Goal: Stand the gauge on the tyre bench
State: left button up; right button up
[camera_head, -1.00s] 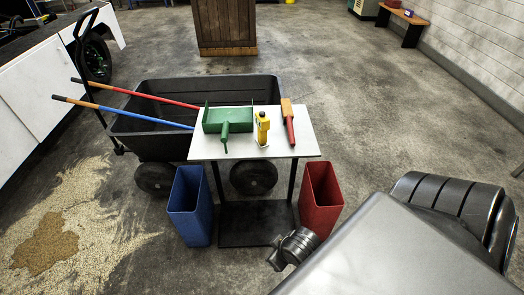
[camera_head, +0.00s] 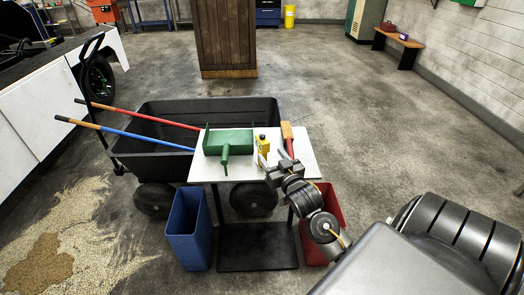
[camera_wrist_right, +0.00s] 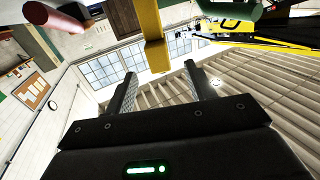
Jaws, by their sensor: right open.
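The yellow gauge (camera_head: 262,141) stands upright near the front edge of the small white table (camera_head: 202,173), its lower part partly hidden by my right gripper. My right gripper (camera_head: 272,159) is open and empty, just in front of the gauge. In the right wrist view the gauge (camera_wrist_right: 151,30) shows beyond and between the open fingertips of the gripper (camera_wrist_right: 161,70), with no clear contact. A low wooden bench (camera_head: 397,41) stands far back at the right wall; I cannot tell if it is the tyre bench. My left gripper is not in view.
A green scoop (camera_head: 228,141) lies left of the gauge and a red-handled brush (camera_head: 287,134) right of it. A blue bin (camera_head: 187,230) and a red bin (camera_head: 330,195) stand below. A black cart (camera_head: 215,106) is behind the table. The floor to the right is clear.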

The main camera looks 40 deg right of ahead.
aim_at(266, 148)
jog(key=x, duration=0.5)
jog(key=shift+w, duration=0.1)
jog(key=shift+w+p, duration=0.2)
jog(key=shift+p, duration=0.2)
jog(key=p+x, duration=0.1)
jog(key=x, duration=0.3)
jog(key=shift+w+d+f, duration=0.1)
jog(key=shift+w+d, duration=0.15)
jog(key=shift+w, duration=0.05)
jog(key=c, duration=1.1)
grip_shut()
